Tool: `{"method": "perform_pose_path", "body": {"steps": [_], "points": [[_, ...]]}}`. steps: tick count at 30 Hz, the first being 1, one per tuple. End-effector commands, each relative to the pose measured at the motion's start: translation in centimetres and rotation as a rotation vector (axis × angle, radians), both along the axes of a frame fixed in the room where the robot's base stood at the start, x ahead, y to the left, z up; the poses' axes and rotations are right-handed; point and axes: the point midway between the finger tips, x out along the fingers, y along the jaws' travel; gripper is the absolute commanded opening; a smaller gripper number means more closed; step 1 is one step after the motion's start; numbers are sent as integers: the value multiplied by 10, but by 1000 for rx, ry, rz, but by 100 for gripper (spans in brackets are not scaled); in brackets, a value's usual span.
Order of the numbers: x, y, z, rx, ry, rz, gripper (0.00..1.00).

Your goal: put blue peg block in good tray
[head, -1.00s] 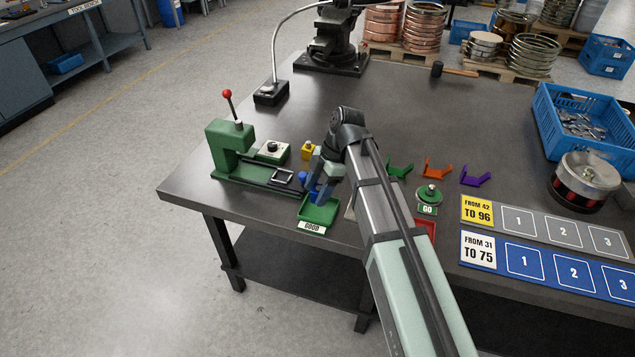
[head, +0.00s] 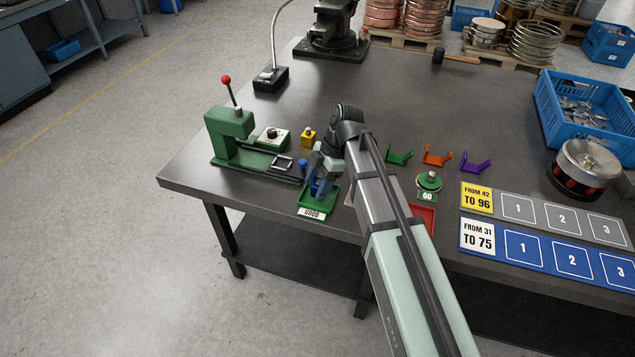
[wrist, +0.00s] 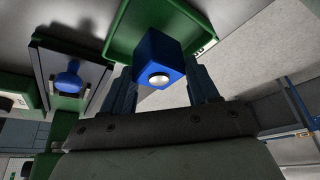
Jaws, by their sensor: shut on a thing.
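The blue peg block (wrist: 158,58) sits between the two fingers of my gripper (wrist: 160,88) in the wrist view, with a pale round end facing the camera. In the head view, my gripper (head: 318,188) points down at the green good tray (head: 331,199), and only a bit of the blue block shows between the fingers. In the wrist view the green tray (wrist: 118,38) lies just beyond the block. Whether the block touches the tray floor cannot be told.
A green press (head: 228,135) with a red-knobbed lever stands left of the tray. A blue knob (wrist: 68,80) on a fixture shows at left in the wrist view. A yellow block (head: 308,138) stands behind, and a red tray (head: 427,215) lies to the right.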

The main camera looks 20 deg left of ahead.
Motion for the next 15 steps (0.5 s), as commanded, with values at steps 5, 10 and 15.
{"method": "perform_pose_path", "body": {"steps": [5, 10, 15], "points": [[0, 0, -2, 0, 0, 0, 16], [0, 0, -6, 0, 0, 0, 16], [0, 0, -10, 0, 0, 0, 16]]}}
